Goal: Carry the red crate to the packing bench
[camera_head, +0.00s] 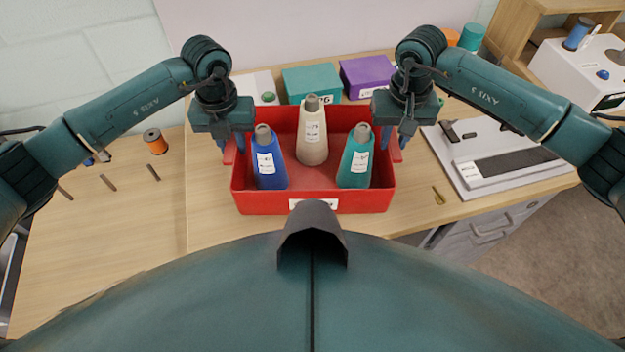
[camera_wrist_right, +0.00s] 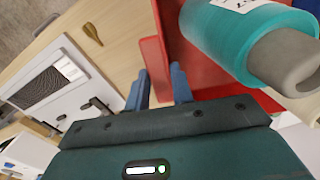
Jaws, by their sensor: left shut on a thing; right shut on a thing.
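The red crate (camera_head: 265,203) is in the middle of the head view, upright, over a light wooden worktop. I cannot tell if it rests on the wood or hangs just above it. It holds a blue cone (camera_head: 268,168), a cream cone (camera_head: 312,140) and a teal cone (camera_head: 355,165). My left gripper (camera_head: 235,145) is shut on the crate's left side. My right gripper (camera_head: 396,145) is shut on its right side. In the right wrist view the fingers straddle the crate's red edge (camera_wrist_right: 152,52), beside the teal cone (camera_wrist_right: 232,40). I cannot tell which surface is the packing bench.
The worktop (camera_head: 130,240) is mostly clear at left, with an orange spool (camera_head: 155,141) and small dark rods. Behind the crate stand a teal box (camera_head: 308,80) and a purple box (camera_head: 366,74). A grey-white device (camera_head: 495,155) lies at right, beside a brass-coloured tool (camera_head: 438,195).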

